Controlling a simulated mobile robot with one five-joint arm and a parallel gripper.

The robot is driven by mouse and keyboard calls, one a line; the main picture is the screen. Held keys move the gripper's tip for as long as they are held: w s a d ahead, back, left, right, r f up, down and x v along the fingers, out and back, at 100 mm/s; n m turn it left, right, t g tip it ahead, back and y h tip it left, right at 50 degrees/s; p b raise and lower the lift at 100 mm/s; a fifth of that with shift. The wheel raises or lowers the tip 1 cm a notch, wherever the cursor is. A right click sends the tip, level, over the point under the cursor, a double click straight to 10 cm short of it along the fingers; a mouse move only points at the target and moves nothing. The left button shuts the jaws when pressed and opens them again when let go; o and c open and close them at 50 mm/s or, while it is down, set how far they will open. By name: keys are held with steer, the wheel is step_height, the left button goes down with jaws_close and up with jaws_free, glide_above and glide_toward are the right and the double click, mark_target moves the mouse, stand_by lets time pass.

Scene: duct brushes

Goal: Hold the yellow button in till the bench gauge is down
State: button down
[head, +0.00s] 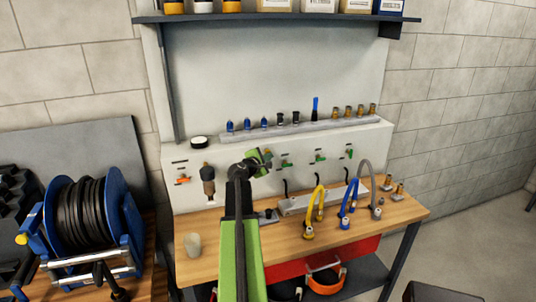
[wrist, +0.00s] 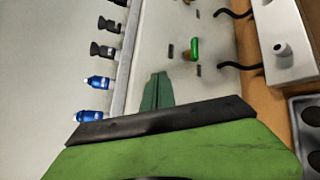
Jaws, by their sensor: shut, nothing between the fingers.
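My gripper (head: 264,157) is shut and empty in front of the pale bench panel (head: 225,172). In the wrist view its green fingers (wrist: 156,92) point at the panel, beside a green-handled valve (wrist: 194,49); I cannot tell whether they touch the panel. I cannot pick out the yellow button in either view; my gripper and arm cover part of the panel. A round white-faced, dark-rimmed thing (head: 199,142) on the panel's ledge may be the gauge, but no needle or reading can be made out.
A rail (head: 290,131) of blue, black and brass fittings runs along the ledge. Yellow (head: 315,205) and blue (head: 348,208) hoses stand on the wooden bench (head: 290,246). A cup (head: 193,245) stands front left. A blue hose reel (head: 125,222) is at left; a shelf (head: 270,18) hangs above.

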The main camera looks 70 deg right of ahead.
steer(key=shift+s+a, duration=0.2)
steer(key=shift+a, duration=0.05)
steer(key=s+a, duration=0.1)
steer(key=a, duration=0.1)
steer(key=s+a, duration=0.2)
steer(key=shift+s, duration=0.1)
stand_by(0.4)
steer(key=shift+s, duration=0.1)
stand_by(0.3)
